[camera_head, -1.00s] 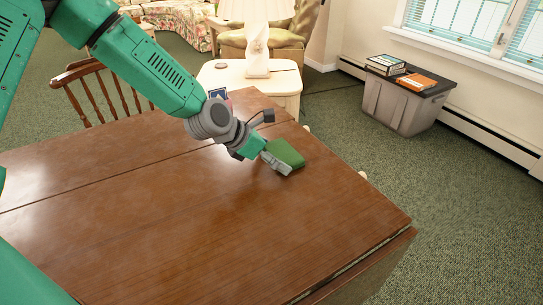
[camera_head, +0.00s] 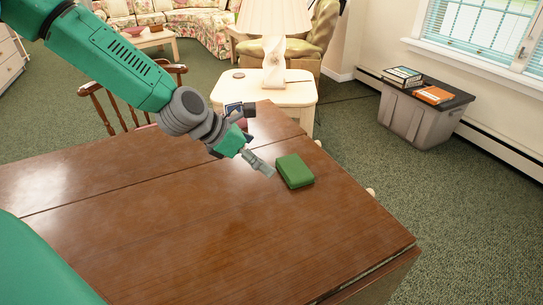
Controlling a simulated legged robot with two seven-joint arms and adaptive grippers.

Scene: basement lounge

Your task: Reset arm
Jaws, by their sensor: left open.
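My left gripper (camera_head: 262,166) is above the wooden table (camera_head: 190,225), with its arm coming in from the upper left. It is open and empty, its fingertips just left of a green box-like block (camera_head: 294,171). The block lies on the table near its far right edge, and a small gap shows between it and the fingers. My right gripper is not in view.
A wooden chair (camera_head: 95,100) stands behind the table. A white side table (camera_head: 292,93) with a lamp (camera_head: 273,35) is beyond it. A grey bin (camera_head: 418,117) with several books on its lid stands at the right. The near tabletop is clear.

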